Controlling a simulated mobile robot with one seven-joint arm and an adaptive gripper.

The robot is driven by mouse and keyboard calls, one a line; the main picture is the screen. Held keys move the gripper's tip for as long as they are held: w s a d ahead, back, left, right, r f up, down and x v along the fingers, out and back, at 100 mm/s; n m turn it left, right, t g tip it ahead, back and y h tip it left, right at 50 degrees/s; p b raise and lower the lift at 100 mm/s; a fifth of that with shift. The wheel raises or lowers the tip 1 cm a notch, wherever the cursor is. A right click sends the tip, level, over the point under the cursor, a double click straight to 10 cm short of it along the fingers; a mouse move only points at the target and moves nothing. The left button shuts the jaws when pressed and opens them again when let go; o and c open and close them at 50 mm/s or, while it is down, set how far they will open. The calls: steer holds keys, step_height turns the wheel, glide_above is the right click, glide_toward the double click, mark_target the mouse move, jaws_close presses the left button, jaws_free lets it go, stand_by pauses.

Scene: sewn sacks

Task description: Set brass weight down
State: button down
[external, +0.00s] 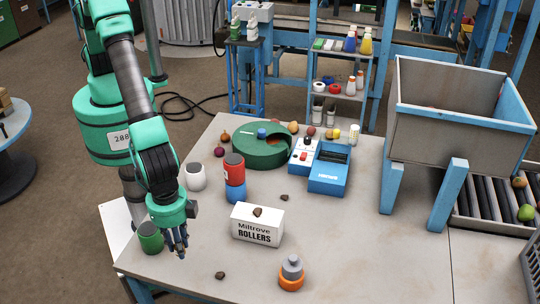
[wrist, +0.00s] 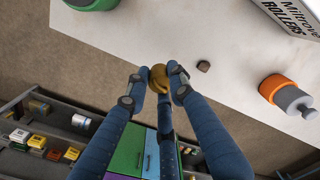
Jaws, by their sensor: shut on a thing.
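My gripper (external: 178,244) points down over the table's front left part. In the wrist view its blue fingers (wrist: 157,88) are shut on a small round brass weight (wrist: 159,76).
A green can (external: 150,237) stands just left of my gripper. A white "Miltrove ROLLERS" box (external: 257,226) with a stone on top stands to the right. A dark stone (external: 220,275) and an orange-grey bottle (external: 291,274) are nearer the front. Bare tabletop (external: 340,250) lies right.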

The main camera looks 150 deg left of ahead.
steer(key=s+a+f+n+b, duration=0.1)
steer(key=s+a, duration=0.1)
steer(key=s, duration=0.7)
steer(key=s+a+f+n+b, duration=0.1)
steer(key=s+a+f, duration=0.1)
steer(key=s, duration=0.7)
steer(key=s+a+f+n+b, duration=0.1)
steer(key=s+a, duration=0.3)
steer(key=s, duration=0.5)
steer(key=shift+a+f+b, duration=0.25)
steer(key=shift+f+b, duration=0.05)
steer(key=shift+f, duration=0.05)
glide_above(206, 233)
steer(key=shift+w+a+f, duration=0.1)
steer(key=shift+w+f, duration=0.05)
steer(key=shift+f, duration=0.6)
steer(key=shift+f+p, duration=0.3)
steer(key=shift+f, duration=1.45)
steer(key=shift+f, duration=0.1)
